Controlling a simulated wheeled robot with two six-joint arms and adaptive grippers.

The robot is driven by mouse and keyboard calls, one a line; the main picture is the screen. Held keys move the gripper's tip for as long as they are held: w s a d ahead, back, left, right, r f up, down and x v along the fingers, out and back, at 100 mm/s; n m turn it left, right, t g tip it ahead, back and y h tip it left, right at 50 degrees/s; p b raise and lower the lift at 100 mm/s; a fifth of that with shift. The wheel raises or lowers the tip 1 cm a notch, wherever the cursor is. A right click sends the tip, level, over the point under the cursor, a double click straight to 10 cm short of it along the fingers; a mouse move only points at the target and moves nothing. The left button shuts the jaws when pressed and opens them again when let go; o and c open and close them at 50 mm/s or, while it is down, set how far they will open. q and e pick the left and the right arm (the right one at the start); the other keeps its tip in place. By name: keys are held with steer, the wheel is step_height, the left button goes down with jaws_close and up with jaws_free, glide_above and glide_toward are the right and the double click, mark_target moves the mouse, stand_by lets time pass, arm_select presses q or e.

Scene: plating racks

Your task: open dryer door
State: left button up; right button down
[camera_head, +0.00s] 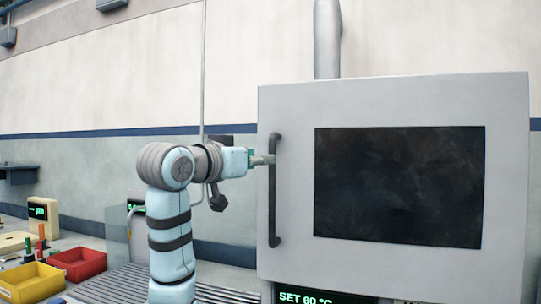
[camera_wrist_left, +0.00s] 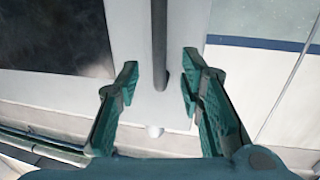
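The dryer door (camera_head: 400,100) is a light grey panel with a dark window (camera_head: 400,185), and it looks shut. Its dark upright bar handle (camera_head: 274,215) is on the door's left side. My left gripper (camera_head: 264,159) is at the upper part of this handle, reaching in from the left. In the left wrist view the handle (camera_wrist_left: 160,45) lies between the two green fingers of my left gripper (camera_wrist_left: 160,85). The fingers are apart, with a visible gap on each side of the bar. My right gripper is not in view.
A grey pipe (camera_head: 327,40) rises above the dryer. A green display (camera_head: 305,298) reading "SET 60 °C" is below the door. A roller conveyor (camera_head: 105,288), a red bin (camera_head: 80,263) and a yellow bin (camera_head: 30,280) are at the lower left.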

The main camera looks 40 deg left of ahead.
arm_select(q)
steer(key=w+p, duration=0.1)
steer(key=w, duration=0.5)
steer(key=shift+w+a, duration=0.35)
steer(key=shift+a, duration=0.1)
steer(key=shift+f, duration=0.1)
steer(key=shift+w, duration=0.1)
jaws_close()
